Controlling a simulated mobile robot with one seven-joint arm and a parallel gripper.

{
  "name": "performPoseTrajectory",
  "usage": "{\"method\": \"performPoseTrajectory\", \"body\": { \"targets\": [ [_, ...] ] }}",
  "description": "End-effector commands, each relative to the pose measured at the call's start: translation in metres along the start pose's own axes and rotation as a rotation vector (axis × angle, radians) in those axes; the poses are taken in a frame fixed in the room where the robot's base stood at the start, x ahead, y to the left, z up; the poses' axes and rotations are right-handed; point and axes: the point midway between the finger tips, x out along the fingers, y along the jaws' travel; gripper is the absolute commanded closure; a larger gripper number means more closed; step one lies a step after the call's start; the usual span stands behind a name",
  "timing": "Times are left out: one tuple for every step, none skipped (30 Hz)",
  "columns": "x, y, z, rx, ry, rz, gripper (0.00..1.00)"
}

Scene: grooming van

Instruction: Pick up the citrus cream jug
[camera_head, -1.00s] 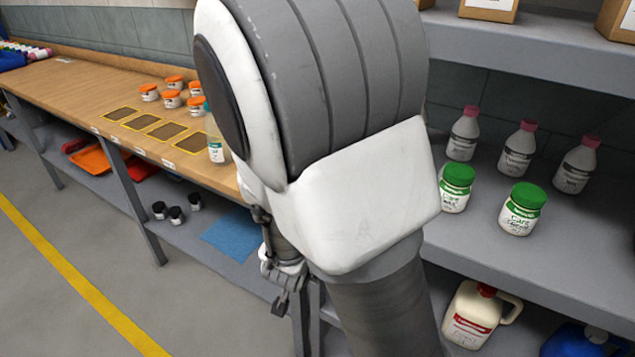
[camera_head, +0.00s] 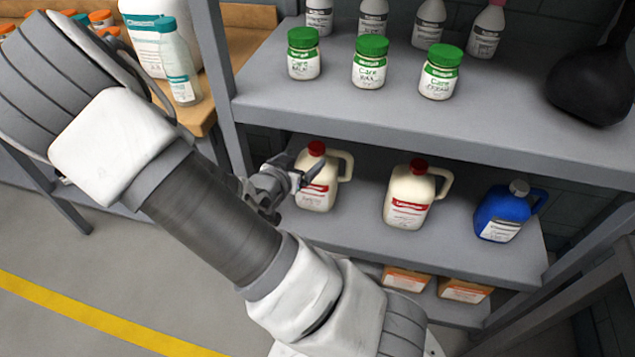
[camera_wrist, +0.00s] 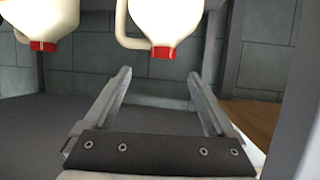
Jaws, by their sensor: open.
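Two cream-coloured jugs with red caps and red-and-white labels stand upright on the middle shelf: the left jug (camera_head: 318,190) and the right jug (camera_head: 408,205). Their label text is too small to tell which one is citrus cream. My gripper (camera_head: 300,172) is in front of the left jug, overlapping its left side in the head view; whether it touches cannot be told. In the wrist view, where things appear upside down, my gripper (camera_wrist: 158,76) is open with nothing between its fingers. One jug (camera_wrist: 155,22) is ahead of the fingers and another (camera_wrist: 44,20) is farther left.
A blue jug (camera_head: 505,212) stands right of the cream jugs. The shelf above (camera_head: 400,125) holds green-lidded jars (camera_head: 370,62), grey bottles and a black object (camera_head: 592,85). A shelf post (camera_head: 222,95) stands left of the jugs. Orange boxes (camera_head: 408,280) sit below.

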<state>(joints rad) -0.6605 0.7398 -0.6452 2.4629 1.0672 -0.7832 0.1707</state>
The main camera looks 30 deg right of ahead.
Motion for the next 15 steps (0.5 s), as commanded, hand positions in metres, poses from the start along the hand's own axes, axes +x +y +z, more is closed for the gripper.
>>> {"method": "performPoseTrajectory", "body": {
  "targets": [
    [0.012,0.001,0.003,0.002,0.001,0.004,0.09],
    [0.017,0.001,0.003,0.000,0.000,0.003,0.09],
    [0.022,0.001,0.003,0.001,0.000,0.003,0.09],
    [0.025,0.000,0.003,0.000,0.000,0.002,0.09],
    [0.028,0.000,0.002,0.000,0.000,0.001,0.09],
    [0.031,0.000,0.002,0.001,0.000,0.001,0.09],
    [0.032,0.000,0.001,0.000,0.000,0.001,0.09],
    [0.033,0.000,0.001,0.000,-0.001,0.000,0.09],
    [0.035,0.000,0.001,0.000,-0.001,0.000,0.09],
    [0.037,-0.001,0.002,0.000,-0.001,0.000,0.09],
    [0.040,-0.001,0.003,0.000,-0.001,0.000,0.09],
    [0.045,-0.002,0.004,0.001,-0.001,0.001,0.09],
    [0.050,-0.002,0.005,0.002,0.000,0.001,0.09],
    [0.055,-0.002,0.006,0.001,0.000,0.002,0.09],
    [0.061,-0.004,0.007,0.001,0.001,0.001,0.09]
  ]
}}
